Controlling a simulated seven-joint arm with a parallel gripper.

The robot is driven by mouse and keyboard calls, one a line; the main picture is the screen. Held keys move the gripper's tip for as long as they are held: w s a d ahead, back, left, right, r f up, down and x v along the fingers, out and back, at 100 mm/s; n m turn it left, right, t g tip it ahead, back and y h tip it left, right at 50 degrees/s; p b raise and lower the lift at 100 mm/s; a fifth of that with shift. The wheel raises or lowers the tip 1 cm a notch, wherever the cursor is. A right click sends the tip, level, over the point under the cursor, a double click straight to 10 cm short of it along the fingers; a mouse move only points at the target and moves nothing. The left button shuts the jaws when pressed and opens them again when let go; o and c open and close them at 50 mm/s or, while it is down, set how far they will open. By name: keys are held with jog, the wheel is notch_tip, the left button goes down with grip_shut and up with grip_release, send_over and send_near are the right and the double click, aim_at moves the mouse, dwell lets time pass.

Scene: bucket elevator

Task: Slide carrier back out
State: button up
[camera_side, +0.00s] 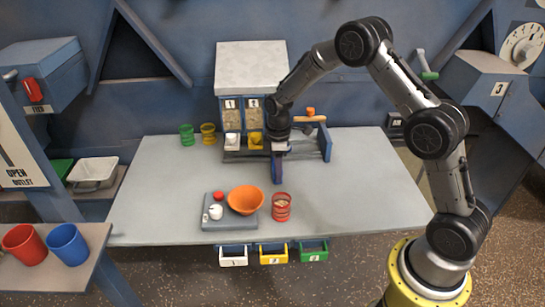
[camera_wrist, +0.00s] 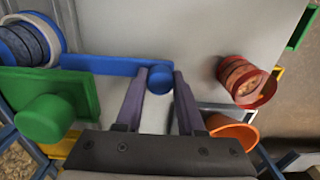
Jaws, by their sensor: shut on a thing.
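My gripper (camera_side: 278,166) points down at the front of the dispenser rack, near the back of the table. In the wrist view my gripper (camera_wrist: 160,100) has its two purple fingers on either side of a round blue knob (camera_wrist: 160,80), closed on it. The knob sits at the end of a flat blue bar (camera_wrist: 105,65), which appears to belong to the carrier; the rest of the carrier is hidden. A green block with a green knob (camera_wrist: 42,118) is left of the fingers. In the side view my wrist covers the knob.
The dispenser (camera_side: 252,68) with numbered hoppers stands behind, above white (camera_side: 232,142) and yellow (camera_side: 254,140) fronts. A blue upright (camera_side: 325,143) is close on the right. A scale (camera_side: 211,222) with an orange bowl (camera_side: 245,200) and a red cup (camera_side: 281,207) stand in front. The table's right side is clear.

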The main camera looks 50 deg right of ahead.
jog(key=shift+s+d, duration=3.35)
jog(key=shift+w+a, duration=0.1)
jog(key=shift+a, duration=0.05)
jog(key=o, duration=0.9)
jog(key=shift+o, duration=0.2)
notch_tip(320, 180, up, 12)
